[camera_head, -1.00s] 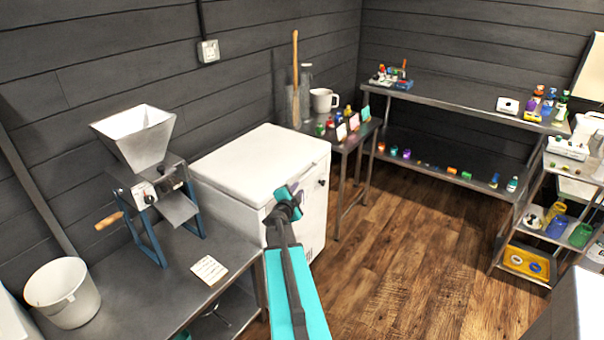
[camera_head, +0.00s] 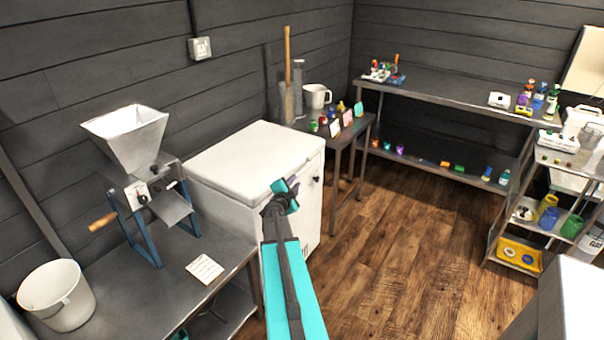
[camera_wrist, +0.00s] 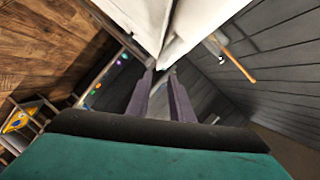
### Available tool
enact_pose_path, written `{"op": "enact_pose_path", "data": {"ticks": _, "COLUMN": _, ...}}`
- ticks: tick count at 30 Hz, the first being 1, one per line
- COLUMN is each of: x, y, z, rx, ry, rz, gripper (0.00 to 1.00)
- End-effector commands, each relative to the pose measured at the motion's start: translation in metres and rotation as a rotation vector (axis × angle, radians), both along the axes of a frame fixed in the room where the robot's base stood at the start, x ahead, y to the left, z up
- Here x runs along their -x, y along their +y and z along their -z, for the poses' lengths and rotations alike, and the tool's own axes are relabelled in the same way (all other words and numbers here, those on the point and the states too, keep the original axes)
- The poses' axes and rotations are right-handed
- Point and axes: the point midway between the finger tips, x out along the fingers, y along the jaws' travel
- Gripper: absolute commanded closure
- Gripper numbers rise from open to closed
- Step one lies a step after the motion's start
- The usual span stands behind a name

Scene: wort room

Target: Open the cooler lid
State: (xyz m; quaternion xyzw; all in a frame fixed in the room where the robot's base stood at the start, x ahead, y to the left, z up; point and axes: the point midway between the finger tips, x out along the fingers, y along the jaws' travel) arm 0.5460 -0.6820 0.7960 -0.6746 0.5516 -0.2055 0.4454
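The white cooler (camera_head: 308,205) stands between the steel bench and a small side table in the head view. Its lid (camera_head: 245,155) lies flat and closed on top. In the head view my gripper (camera_head: 287,186) is in front of the cooler, near the lid's front edge; its fingers are hard to make out there. In the wrist view my gripper (camera_wrist: 161,74) has two dark fingers apart with nothing between them. White cooler surfaces (camera_wrist: 195,22) lie just beyond the fingertips, split by a dark line. I cannot tell whether the fingertips touch the cooler.
A grain mill (camera_head: 140,180) and a white bucket (camera_head: 57,295) stand on the steel bench (camera_head: 150,300) at left. The small table (camera_head: 352,138) right of the cooler holds a white jug (camera_head: 316,96) and small items. The wooden floor (camera_head: 400,250) is clear in the middle.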

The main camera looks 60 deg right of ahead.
Motion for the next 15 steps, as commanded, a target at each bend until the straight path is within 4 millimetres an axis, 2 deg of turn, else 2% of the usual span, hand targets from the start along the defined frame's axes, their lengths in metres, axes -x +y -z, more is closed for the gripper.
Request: {"op": "enact_pose_path", "data": {"ticks": 15, "x": -0.015, "y": -0.046, "z": 0.011, "rx": -0.001, "ry": -0.001, "rz": 0.002, "gripper": 0.80}}
